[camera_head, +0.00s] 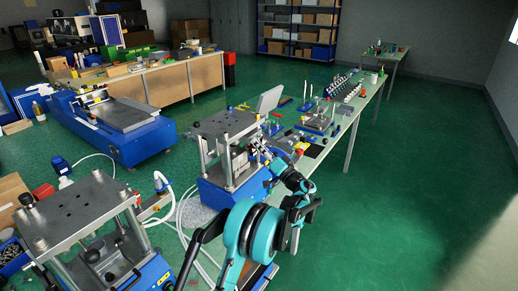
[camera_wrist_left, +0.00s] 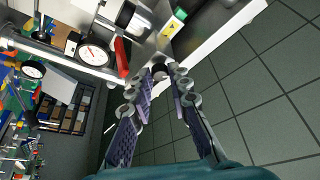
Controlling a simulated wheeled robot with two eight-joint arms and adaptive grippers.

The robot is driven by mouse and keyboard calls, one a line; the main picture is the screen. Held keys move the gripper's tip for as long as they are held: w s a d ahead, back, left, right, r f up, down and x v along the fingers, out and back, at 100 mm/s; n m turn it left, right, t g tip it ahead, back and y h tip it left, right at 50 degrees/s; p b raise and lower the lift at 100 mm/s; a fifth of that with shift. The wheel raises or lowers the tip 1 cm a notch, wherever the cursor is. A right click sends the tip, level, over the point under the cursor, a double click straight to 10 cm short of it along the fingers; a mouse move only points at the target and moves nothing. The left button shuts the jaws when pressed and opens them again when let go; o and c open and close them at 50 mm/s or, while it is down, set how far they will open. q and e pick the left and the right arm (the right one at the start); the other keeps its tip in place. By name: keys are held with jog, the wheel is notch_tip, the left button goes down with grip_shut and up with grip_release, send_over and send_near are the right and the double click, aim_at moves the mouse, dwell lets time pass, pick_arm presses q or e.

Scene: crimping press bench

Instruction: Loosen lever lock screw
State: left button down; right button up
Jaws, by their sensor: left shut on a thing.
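The press (camera_head: 222,128) with its steel top plate and blue base stands near the middle of the head view. My left gripper (camera_head: 259,149) is at its right side, against the upper part. In the left wrist view the two fingers of my left gripper (camera_wrist_left: 161,76) come together at the press edge. They are shut on a small dark round knob, apparently the lock screw (camera_wrist_left: 160,71). A red lever (camera_wrist_left: 121,57) is just left of the fingertips and apart from them. The screw is too small to make out in the head view. My right gripper is not in view.
A dial gauge (camera_wrist_left: 94,55) and a yellow-green label (camera_wrist_left: 174,23) are close to the fingers. A second press (camera_head: 84,211) stands at lower left. A long bench (camera_head: 345,125) with tools and small parts runs behind. The green floor at right is clear.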

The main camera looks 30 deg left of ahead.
pick_arm(q)
jog(key=shift+w+f+n+g+y, duration=0.1)
jog(key=shift+n+g+y, duration=0.3)
jog(key=shift+n, duration=0.7)
jog(key=shift+f+n+g+y, duration=0.1)
jog(key=shift+n+g+y, duration=0.1)
jog(key=shift+n+g, duration=0.65)
jog(key=shift+n+t, duration=0.25)
jog(key=shift+n, duration=0.2)
jog(key=c, duration=1.4)
grip_release()
jog(key=shift+d, duration=0.1)
jog(key=v, duration=1.2)
jog(key=shift+w, duration=0.1)
